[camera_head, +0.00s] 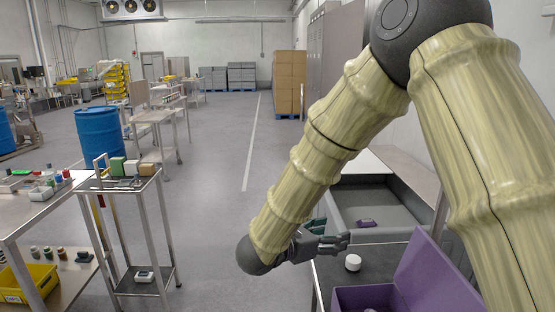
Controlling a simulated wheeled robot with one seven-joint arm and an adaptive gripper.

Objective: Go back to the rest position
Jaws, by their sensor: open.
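My gripper (338,241) is in the lower middle of the head view, at the end of my arm, with its dark fingers pointing right. It is open, and I see nothing between the fingers. It is above or just behind a dark tabletop (333,272); the exact height is hard to tell. A small white round item (353,262) sits on that top, just below and right of the fingers. My arm hides part of the area behind it.
A purple open box (435,275) stands at the lower right. A metal stand (125,184) with boxes and a blue barrel (100,137) are at left. The middle floor is clear.

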